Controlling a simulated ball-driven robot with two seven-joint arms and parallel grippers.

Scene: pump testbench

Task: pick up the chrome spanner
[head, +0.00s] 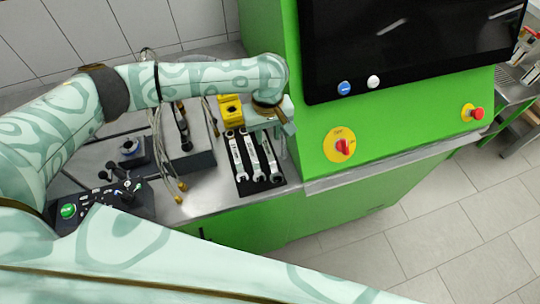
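Three silvery spanners lie side by side on a black mat (243,188) at the front edge of the metal bench. They are a left one (237,160), a middle one (252,158) and a right one (271,160). I cannot tell for certain which is the chrome spanner. My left gripper (284,139) hangs over the back right part of the mat, close to the upper end of the right spanner and partly hiding it. Its fingers are too small and overlapped to show whether they are open. My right gripper is not in view.
A yellow block (231,110) stands just behind the mat. Left are a grey box (190,160) with cables and a black control panel (100,203). The green cabinet (310,150) with a dark screen (410,45) and red knob (343,147) rises close on the right.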

